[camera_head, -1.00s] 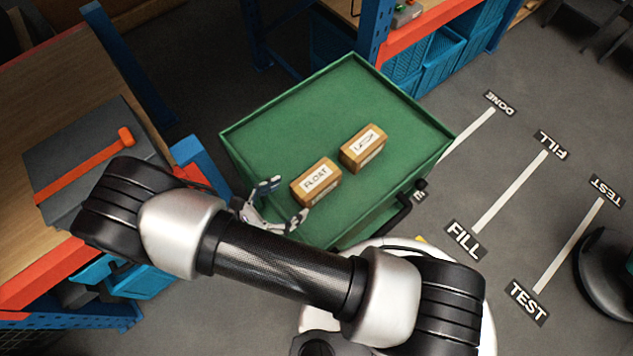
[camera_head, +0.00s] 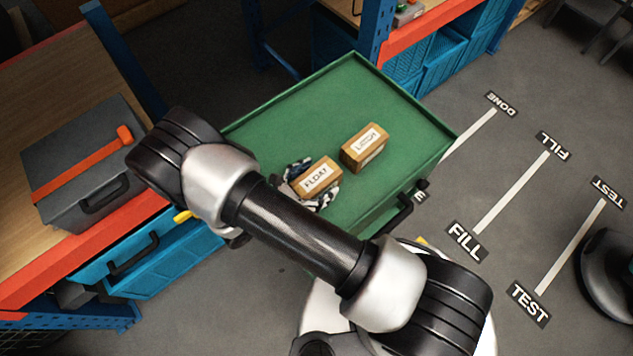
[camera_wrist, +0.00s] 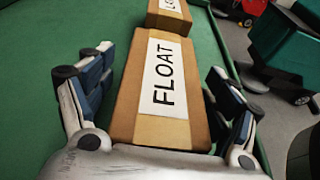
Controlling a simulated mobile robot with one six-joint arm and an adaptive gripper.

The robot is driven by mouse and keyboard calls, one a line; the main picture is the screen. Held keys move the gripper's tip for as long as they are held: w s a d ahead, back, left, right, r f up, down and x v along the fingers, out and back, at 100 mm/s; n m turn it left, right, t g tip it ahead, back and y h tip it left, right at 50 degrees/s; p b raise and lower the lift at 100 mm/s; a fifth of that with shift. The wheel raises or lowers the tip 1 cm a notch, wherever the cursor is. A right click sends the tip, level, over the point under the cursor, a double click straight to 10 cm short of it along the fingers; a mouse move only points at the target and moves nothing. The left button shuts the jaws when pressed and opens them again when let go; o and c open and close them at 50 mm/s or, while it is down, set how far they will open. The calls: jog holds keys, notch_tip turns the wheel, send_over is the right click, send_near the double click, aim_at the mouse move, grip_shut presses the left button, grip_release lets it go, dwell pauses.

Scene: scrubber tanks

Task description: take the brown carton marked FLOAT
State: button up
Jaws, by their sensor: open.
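The brown carton marked FLOAT (camera_head: 318,178) lies on the green top of a cart (camera_head: 270,115), label up. In the wrist view the FLOAT carton (camera_wrist: 163,100) sits between the two fingers of my gripper (camera_wrist: 162,98). The fingers are spread on either side of it, with a gap at the left and a narrower one at the right. In the head view my gripper (camera_head: 312,184) is around the carton, partly hidden by it and by my arm.
A second brown carton (camera_head: 364,148) stands just beyond, to the upper right, close to the FLOAT carton. The cart has a raised rim and a black handle (camera_head: 405,205). A grey case with an orange strap (camera_head: 85,165) rests on the wooden bench at left.

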jog(key=c, duration=1.3)
jog(key=shift+r, duration=0.1)
